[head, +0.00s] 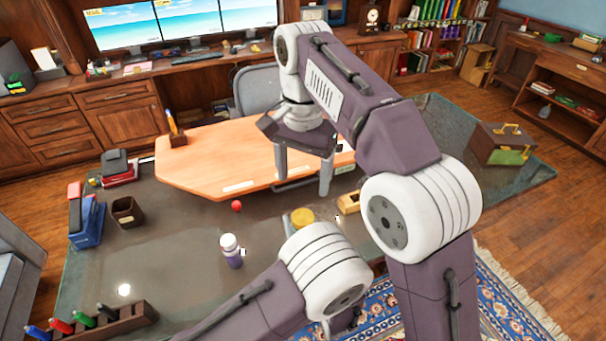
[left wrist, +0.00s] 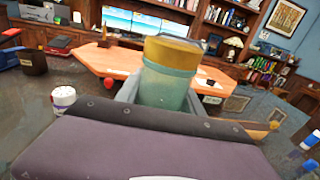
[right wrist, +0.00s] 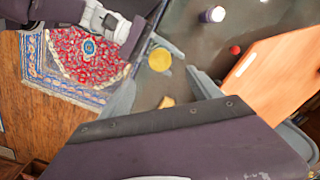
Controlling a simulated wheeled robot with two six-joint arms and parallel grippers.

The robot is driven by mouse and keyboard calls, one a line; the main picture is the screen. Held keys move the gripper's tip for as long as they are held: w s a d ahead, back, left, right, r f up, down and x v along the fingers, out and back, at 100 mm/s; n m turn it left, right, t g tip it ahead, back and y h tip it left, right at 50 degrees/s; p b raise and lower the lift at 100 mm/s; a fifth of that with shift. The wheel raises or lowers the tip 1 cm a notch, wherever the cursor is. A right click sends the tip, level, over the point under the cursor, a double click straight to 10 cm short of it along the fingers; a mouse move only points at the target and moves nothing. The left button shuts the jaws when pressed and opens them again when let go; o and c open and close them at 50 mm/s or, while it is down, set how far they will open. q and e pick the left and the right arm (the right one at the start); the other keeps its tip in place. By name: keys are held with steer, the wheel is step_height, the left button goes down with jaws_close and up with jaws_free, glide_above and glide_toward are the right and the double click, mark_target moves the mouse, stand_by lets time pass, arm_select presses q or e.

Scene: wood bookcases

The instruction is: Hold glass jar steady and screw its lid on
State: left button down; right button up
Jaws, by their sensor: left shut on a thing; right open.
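The glass jar (left wrist: 167,88) is pale green and fills the middle of the left wrist view. My left gripper (left wrist: 160,98) is shut around its body. The yellow lid (left wrist: 172,52) sits on top of the jar; I cannot tell how tightly. In the head view the lid (head: 302,216) shows above my left arm, which hides most of the jar and the left gripper. My right gripper (head: 304,186) is open and empty, with its fingers pointing down, above and beyond the lid. In the right wrist view the lid (right wrist: 159,60) shows below the open fingers, apart from them.
On the dark glass-topped desk stand a white-and-purple bottle (head: 231,252), a red ball (head: 237,206) and a small wooden item (head: 348,203). An orange wooden board (head: 215,160) lies beyond. A marker rack (head: 100,325) is at the front left.

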steer(key=d+f+n, duration=0.2)
steer(key=d+f, duration=0.9)
steer(key=f, duration=0.3)
steer(key=s+d+f+n, duration=0.1)
steer(key=s+d+f, duration=0.2)
steer(key=s+f, duration=0.2)
steer(key=s+d+f+n+t, duration=0.1)
steer(key=s+d+f+n, duration=0.1)
steer(key=s+f, duration=0.3)
steer(key=shift+s+d, duration=0.5)
steer(key=shift+s, duration=0.3)
